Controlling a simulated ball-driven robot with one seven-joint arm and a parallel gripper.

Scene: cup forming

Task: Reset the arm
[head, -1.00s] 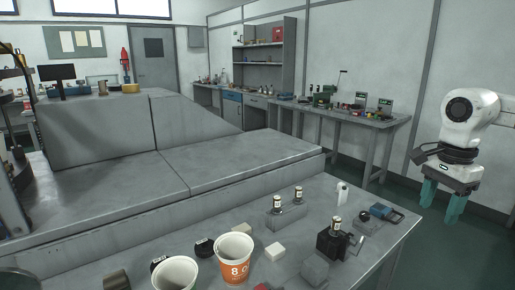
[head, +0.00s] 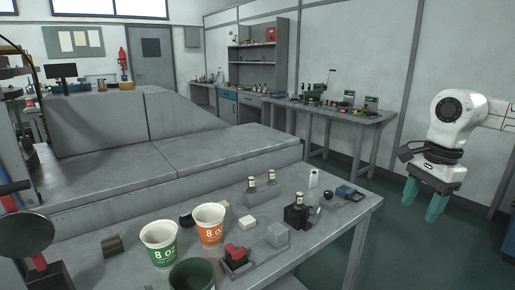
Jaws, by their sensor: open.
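My gripper (head: 424,200) hangs at the right of the head view, fingers pointing down. Its two teal fingers are apart with nothing between them. It is over the floor, to the right of the metal table (head: 340,222) and clear of it. My white arm (head: 458,118) comes in from the right edge. On the table stand a white cup with an orange band (head: 209,226) and a white cup with a green band (head: 160,245), both upright. A dark green round container (head: 192,275) is cut off by the bottom edge.
Small items crowd the table: a black block (head: 297,215), a red part (head: 236,252), a grey block (head: 277,235) and a white block (head: 247,222). A workbench (head: 330,113) stands along the back wall. The floor (head: 400,255) under my gripper looks clear.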

